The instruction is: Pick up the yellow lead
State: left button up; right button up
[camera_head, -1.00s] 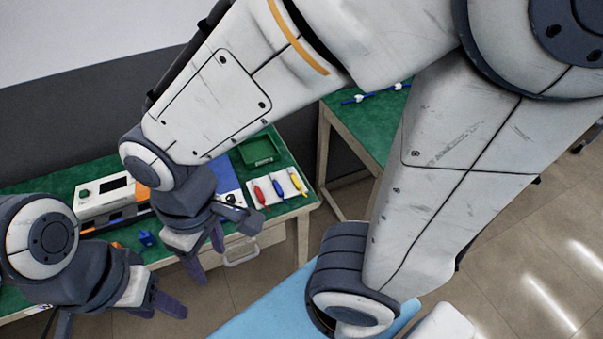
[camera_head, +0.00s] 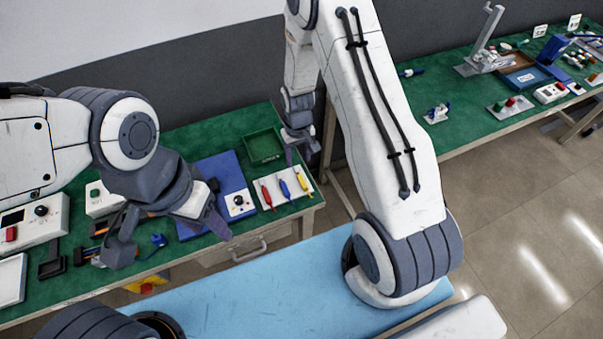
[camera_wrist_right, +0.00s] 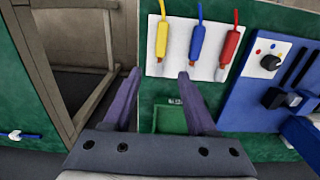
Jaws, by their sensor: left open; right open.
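The yellow lead (camera_head: 302,181) lies on a white panel (camera_head: 267,194) near the table's right end, to the right of the blue lead (camera_head: 284,188) and the red lead (camera_head: 266,194). In the right wrist view the yellow lead (camera_wrist_right: 162,38) is just beyond my open, empty fingers, with the blue lead (camera_wrist_right: 197,45) and red lead (camera_wrist_right: 229,46) to its right. My right gripper (camera_head: 302,155) hangs open just behind the yellow lead. Its fingers also show in the right wrist view (camera_wrist_right: 158,74). My left gripper (camera_head: 170,242) is open over the table's front edge.
A green tray (camera_head: 264,147) stands behind the white panel. A blue board (camera_head: 220,170) with a black knob lies to the left. A second green table (camera_head: 450,147) holding several devices is at the right, beyond a floor gap.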

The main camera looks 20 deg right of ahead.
aim_at(298, 174)
jog(key=shift+d+f, duration=0.2)
jog(key=shift+f, duration=0.75)
notch_tip(298, 174, down, 4)
jog(key=shift+a+f+p, duration=0.1)
jog(key=shift+a+p, duration=0.05)
jog(key=shift+p, duration=1.05)
jog(key=shift+f, duration=0.6)
grip_shut()
